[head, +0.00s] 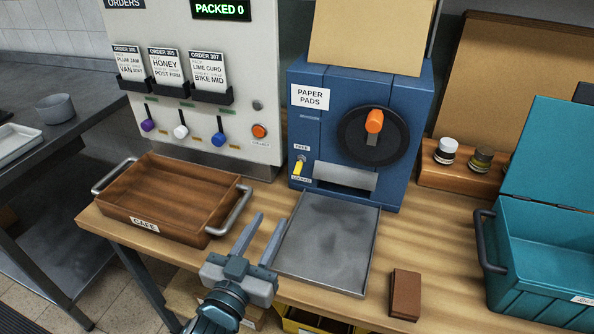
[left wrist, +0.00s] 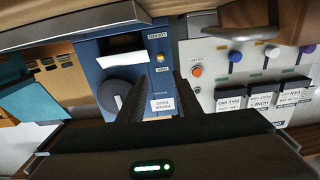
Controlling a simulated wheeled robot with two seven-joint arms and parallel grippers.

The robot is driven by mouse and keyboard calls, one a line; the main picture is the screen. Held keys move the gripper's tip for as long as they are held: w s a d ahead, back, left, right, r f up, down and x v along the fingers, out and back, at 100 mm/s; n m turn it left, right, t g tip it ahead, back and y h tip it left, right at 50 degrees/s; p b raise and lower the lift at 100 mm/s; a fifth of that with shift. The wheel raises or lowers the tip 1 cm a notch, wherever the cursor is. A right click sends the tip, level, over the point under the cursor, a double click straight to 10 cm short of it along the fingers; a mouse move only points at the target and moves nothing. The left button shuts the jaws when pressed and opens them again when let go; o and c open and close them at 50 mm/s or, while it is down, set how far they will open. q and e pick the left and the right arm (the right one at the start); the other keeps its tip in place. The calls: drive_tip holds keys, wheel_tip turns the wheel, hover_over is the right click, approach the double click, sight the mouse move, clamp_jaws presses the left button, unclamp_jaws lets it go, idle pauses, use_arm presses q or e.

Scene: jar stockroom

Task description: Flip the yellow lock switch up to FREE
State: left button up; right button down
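The yellow lock switch (head: 298,166) is on the front of the blue paper pads dispenser (head: 404,185), at its left edge. Its lever points down toward the LOCKED label, with the FREE label (head: 301,147) above. My left gripper (head: 271,219) is open and empty, below and in front of the switch, apart from it. In the left wrist view, which is turned upside down, the switch (left wrist: 160,57) shows small beyond the fingertips (left wrist: 163,77). My right gripper is not in view.
A metal tray (head: 325,245) lies before the dispenser. A brown wooden CAFE tray (head: 165,220) with handles stands left. A brown block (head: 405,294) and a teal crate (head: 550,250) are right. The orders panel (head: 240,110) with coloured knobs stands left of the dispenser.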

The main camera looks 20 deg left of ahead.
sight(296, 173)
use_arm(q)
drive_tip(key=shift+w, duration=0.1)
